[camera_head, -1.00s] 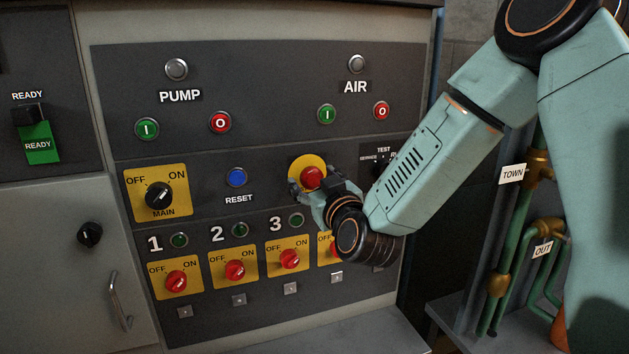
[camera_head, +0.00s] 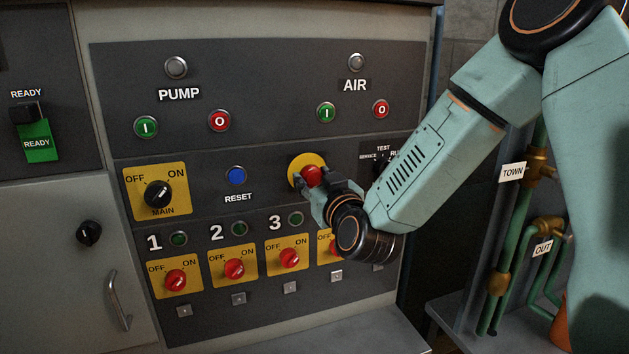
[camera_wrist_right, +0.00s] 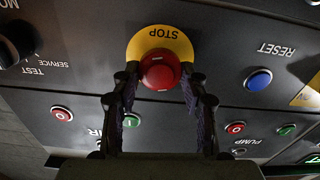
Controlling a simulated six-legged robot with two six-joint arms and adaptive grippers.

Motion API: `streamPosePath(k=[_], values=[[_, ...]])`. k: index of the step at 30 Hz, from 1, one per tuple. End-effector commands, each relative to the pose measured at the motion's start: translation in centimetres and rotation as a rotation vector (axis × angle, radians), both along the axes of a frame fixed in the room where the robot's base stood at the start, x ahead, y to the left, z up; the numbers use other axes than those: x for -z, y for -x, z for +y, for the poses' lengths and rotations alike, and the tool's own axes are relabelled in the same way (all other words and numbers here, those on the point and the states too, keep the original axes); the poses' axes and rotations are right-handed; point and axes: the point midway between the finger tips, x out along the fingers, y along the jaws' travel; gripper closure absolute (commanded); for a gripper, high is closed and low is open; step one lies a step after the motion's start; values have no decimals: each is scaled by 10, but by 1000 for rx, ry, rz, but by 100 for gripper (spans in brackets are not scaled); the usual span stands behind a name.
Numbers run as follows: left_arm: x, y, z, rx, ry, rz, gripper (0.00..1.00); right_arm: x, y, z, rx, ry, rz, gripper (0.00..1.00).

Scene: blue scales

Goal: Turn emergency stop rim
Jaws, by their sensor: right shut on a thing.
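The emergency stop is a red mushroom button (camera_head: 313,174) on a yellow round plate (camera_head: 300,164), in the middle of the dark panel. My right gripper (camera_head: 313,183) comes in from the lower right and is shut on the red button's rim. In the right wrist view the panel appears upside down. There the button (camera_wrist_right: 160,71) sits between the two dark fingertips of the gripper (camera_wrist_right: 159,80), with the yellow STOP plate (camera_wrist_right: 158,35) behind it. My left gripper is not in view.
A blue RESET button (camera_head: 236,176) is to the left. The MAIN switch (camera_head: 158,194) is further left. A row of red switches (camera_head: 289,258) lies below, the last partly hidden by my wrist. The TEST selector (camera_head: 379,164) is close to my right forearm. Pipes (camera_head: 515,235) stand at the right.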

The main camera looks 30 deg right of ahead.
Motion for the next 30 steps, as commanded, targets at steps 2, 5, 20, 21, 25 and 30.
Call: streamPosePath(k=[2,5,20,21,25,30], values=[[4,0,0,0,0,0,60,0,0,0,0,-50,-15,88],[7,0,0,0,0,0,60,0,0,-1,1,-123,-34,88],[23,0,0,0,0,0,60,0,0,-2,2,-456,-115,88],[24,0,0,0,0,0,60,0,0,-2,2,-474,-119,88],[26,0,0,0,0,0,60,0,0,-2,2,-516,-128,88],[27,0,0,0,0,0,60,0,0,-2,1,-545,-135,88]])
